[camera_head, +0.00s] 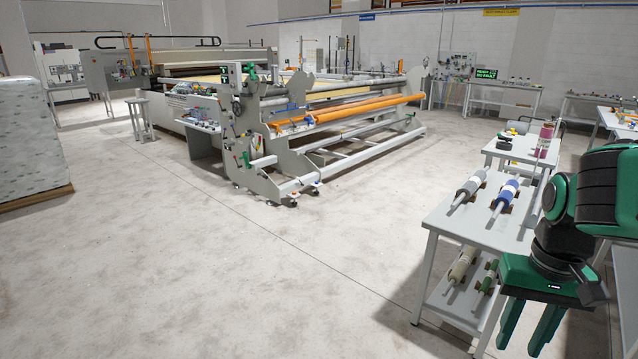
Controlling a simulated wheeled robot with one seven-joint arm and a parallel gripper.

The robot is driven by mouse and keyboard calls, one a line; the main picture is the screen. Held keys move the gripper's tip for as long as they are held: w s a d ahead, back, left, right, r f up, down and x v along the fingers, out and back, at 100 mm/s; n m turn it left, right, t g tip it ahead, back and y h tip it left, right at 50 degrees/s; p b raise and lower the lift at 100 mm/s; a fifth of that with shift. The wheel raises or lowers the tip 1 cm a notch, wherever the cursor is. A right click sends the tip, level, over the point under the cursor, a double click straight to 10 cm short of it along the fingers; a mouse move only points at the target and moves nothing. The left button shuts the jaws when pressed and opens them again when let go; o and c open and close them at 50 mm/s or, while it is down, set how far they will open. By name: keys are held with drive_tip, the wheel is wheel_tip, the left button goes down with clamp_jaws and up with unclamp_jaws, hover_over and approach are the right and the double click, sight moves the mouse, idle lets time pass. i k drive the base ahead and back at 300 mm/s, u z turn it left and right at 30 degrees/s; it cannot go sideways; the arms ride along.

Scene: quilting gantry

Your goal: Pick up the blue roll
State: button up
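The blue roll (509,189) lies on the top of a white table (473,224) at the right, its pale shaft ends sticking out and a white band around it. It rests on small brown supports. A grey roll (470,185) lies beside it on the left. My gripper (524,345) is at the lower right, in front of and to the right of the table, pointing down. Its two green fingers are apart with nothing seen between them, so it is open. It is clear of the blue roll. The fingertips are near the bottom edge of the picture.
The table's lower shelf (446,300) holds a beige roll (462,266) and a green roll (488,277). Another white table (497,151) with a pink spool (544,140) stands behind. The quilting machine (290,125) fills the back middle.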

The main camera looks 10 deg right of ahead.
sight(504, 201)
drive_tip(key=z, duration=0.3)
drive_tip(key=i, duration=1.5)
drive_tip(key=z, duration=1)
drive_tip(key=i, duration=1.45)
drive_tip(key=z, duration=0.45)
